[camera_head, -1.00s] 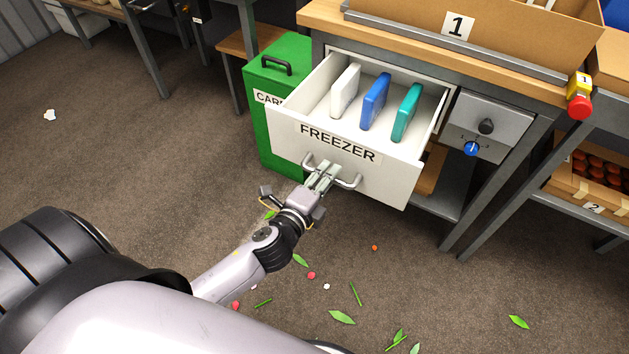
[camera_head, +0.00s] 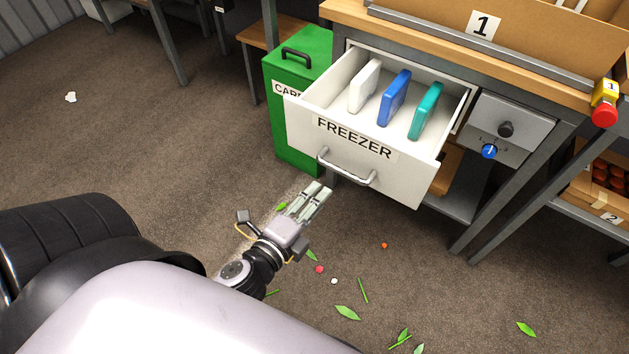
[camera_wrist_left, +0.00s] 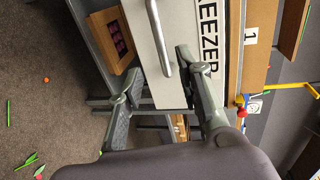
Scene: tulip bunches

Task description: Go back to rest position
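My left gripper (camera_head: 315,195) is in front of the freezer drawer, just short of its metal handle (camera_head: 346,168) and apart from it. In the left wrist view the two fingers of the gripper (camera_wrist_left: 158,64) stand apart with nothing between them, and the handle (camera_wrist_left: 159,35) lies beyond the tips. The white drawer (camera_head: 405,176), labelled FREEZER, is pulled open. It holds a white pack (camera_head: 364,86), a blue pack (camera_head: 394,98) and a teal pack (camera_head: 425,111), all standing on edge. My right gripper is not in view.
A panel with a blue knob (camera_head: 489,151) and a red button (camera_head: 604,115) are to the right. Leaves and petals lie on the floor (camera_head: 150,135), which is largely clear at left.

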